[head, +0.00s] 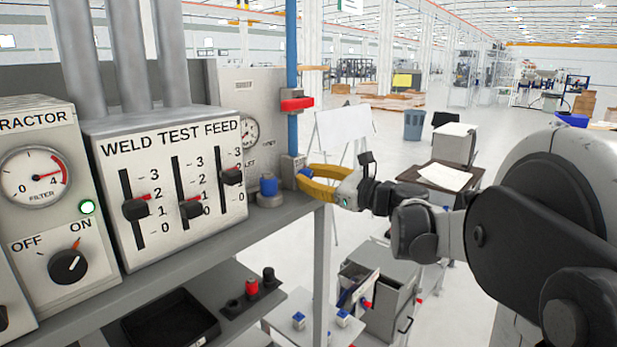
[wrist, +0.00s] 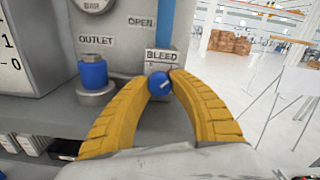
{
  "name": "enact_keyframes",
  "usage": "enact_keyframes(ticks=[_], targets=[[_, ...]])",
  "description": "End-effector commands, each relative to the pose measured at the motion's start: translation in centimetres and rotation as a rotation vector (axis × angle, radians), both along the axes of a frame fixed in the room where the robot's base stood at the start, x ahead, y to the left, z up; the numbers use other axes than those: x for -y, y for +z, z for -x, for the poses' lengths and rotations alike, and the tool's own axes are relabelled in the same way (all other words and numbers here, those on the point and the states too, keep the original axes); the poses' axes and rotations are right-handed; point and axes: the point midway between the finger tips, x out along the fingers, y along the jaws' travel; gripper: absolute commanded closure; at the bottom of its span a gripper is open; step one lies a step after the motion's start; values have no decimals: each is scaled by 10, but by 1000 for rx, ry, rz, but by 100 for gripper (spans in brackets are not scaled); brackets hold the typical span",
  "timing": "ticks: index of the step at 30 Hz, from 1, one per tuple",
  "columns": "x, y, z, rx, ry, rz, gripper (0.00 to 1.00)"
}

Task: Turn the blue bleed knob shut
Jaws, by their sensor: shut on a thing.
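The blue bleed knob (wrist: 159,84) sits below the BLEED label in the wrist view, with a pale pointer line on its face. My gripper (wrist: 160,80) has its two yellow fingers closed on either side of the knob, their tips meeting it at its left and right. In the head view my gripper (head: 304,178) reaches in from the right to the panel's right end. There the knob (head: 305,172) shows only in part behind the yellow fingers.
A second blue knob, at the outlet (head: 268,186), stands left of the fingers on the shelf. A blue pipe (head: 292,60) with a red handle (head: 297,104) rises above the bleed fitting. The weld test feed box (head: 165,245) is further left.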

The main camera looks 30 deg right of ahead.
Motion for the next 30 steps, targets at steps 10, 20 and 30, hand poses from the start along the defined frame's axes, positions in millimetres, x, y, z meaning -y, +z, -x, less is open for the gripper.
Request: enact_keyframes(ticks=[10,20,30], targets=[[1,-2,0,118,-1,323,100],[1,0,0,126,0,350,100],[0,0,0,127,-1,349,51]])
